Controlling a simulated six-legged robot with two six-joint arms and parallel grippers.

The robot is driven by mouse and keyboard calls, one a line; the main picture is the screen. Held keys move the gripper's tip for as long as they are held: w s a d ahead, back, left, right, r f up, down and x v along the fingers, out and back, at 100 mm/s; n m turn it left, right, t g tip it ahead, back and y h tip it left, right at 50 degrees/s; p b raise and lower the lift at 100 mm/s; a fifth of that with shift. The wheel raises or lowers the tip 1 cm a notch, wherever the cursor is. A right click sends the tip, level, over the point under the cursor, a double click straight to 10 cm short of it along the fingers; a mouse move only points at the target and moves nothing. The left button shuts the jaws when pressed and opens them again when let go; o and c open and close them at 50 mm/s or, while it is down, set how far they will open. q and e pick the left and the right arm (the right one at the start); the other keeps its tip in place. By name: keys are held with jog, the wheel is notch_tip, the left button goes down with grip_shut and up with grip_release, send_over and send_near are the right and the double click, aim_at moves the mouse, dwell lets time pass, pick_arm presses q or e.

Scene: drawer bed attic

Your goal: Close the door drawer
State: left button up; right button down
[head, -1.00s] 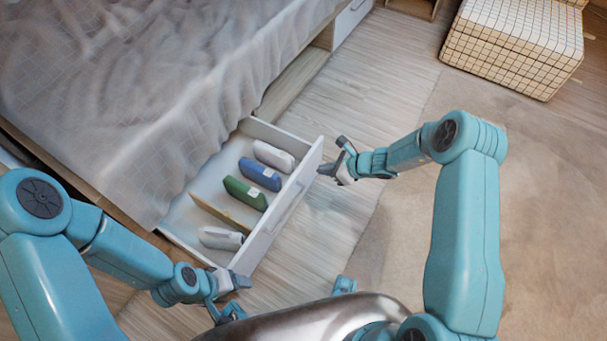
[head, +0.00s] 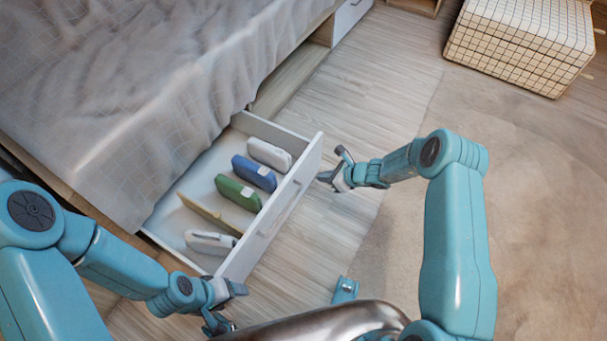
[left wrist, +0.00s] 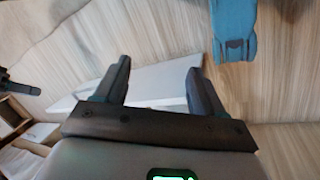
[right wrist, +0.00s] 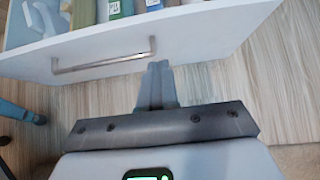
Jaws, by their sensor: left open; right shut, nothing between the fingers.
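The white drawer (head: 268,225) under the bed is pulled out, with its front panel toward me. It holds several upright items in a row: white, blue, green, tan and white. The drawer front (right wrist: 200,45) fills the top of the right wrist view, with a metal bar handle (right wrist: 103,64) on it. My right gripper (head: 330,174) is shut and empty, near the far end of the drawer front; its fingers (right wrist: 158,72) point at the panel just right of the handle. Contact cannot be told. My left gripper (head: 232,305) is open and empty, near the drawer's near corner.
The bed (head: 130,90) with a grey draped cover stands above the drawer. Another closed drawer (head: 350,15) is farther along it. A checkered seat (head: 520,45) stands at the back right. Wooden floor and a beige rug (head: 400,250) lie open at the right.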

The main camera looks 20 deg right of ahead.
aim_at(296, 172)
jog(key=b+x, duration=0.1)
jog(key=x, duration=0.1)
jog(key=b+x, duration=0.1)
jog(key=x, duration=0.2)
jog(key=r+b+x, duration=0.1)
jog(key=x, duration=0.1)
jog(key=shift+w+a+f, duration=0.1)
jog(key=shift+w+a, duration=0.85)
jog(key=shift+w, duration=0.05)
pick_arm(q)
jog(key=f, duration=0.2)
jog(key=w+a+f, duration=0.1)
jog(key=shift+f, duration=0.4)
jog(key=shift+w, duration=0.15)
pick_arm(e)
jog(key=shift+w, duration=0.1)
